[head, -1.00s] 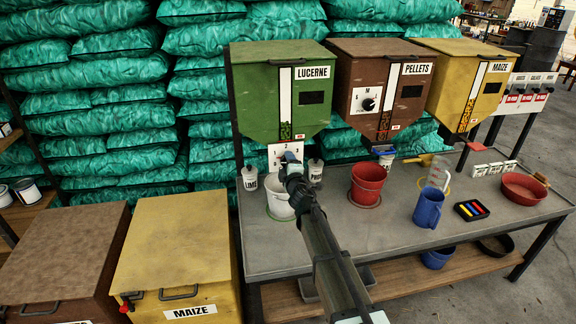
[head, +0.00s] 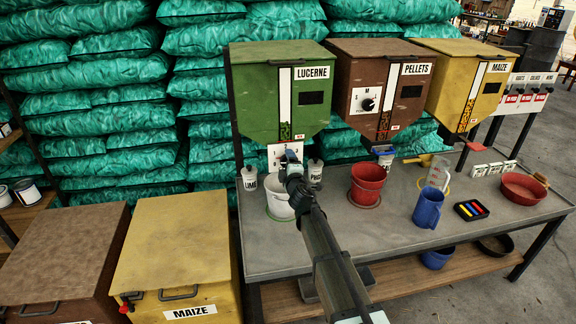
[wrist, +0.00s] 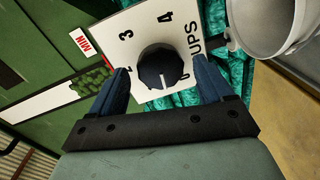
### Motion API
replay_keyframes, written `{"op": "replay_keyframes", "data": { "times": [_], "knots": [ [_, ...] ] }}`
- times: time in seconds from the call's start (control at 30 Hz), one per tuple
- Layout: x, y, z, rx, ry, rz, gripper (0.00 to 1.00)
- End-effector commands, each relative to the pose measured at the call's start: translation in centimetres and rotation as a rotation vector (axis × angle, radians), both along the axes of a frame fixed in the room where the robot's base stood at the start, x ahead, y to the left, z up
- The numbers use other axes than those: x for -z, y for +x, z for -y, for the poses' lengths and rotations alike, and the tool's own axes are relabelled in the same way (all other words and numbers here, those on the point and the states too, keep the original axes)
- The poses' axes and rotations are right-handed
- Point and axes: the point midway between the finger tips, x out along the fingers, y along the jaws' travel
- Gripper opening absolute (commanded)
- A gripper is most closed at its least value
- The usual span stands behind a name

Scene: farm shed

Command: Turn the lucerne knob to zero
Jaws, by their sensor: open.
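The lucerne knob (wrist: 162,68) is a dark round knob on a white dial plate (wrist: 205,22) marked with numbers and CUPS. Its white pointer line points down in the wrist view, towards my gripper and a little left of the partly covered 0. My gripper (head: 291,158) is open, with one blue finger on each side of the knob. I cannot tell whether the fingers touch it. In the head view my gripper hides the knob and part of the plate (head: 274,160), below the green lucerne hopper (head: 258,90).
A white bucket (head: 279,205) stands under the lucerne hopper, close to my arm. A red bucket (head: 368,184) and a blue jug (head: 428,207) stand further right on the grey bench (head: 375,235). The brown pellets hopper (head: 352,70) is beside the green one.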

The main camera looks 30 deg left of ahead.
Motion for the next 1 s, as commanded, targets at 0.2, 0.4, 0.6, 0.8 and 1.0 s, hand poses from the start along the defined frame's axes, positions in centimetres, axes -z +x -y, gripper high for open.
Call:
{"op": "replay_keyframes", "data": {
  "times": [0.2,0.4,0.6,0.8,1.0],
  "knots": [
    [-0.1,-1.3,1.3,0.000,0.001,-0.001,0.80],
    [-0.4,-3.5,3.6,0.000,0.000,0.000,0.80],
    [-0.7,-6.3,6.5,0.000,0.001,-0.001,0.80],
    [-1.0,-8.7,8.9,0.001,-0.001,0.001,0.80],
    [-1.1,-9.5,9.8,0.001,0.000,0.000,0.80]
  ]
}}
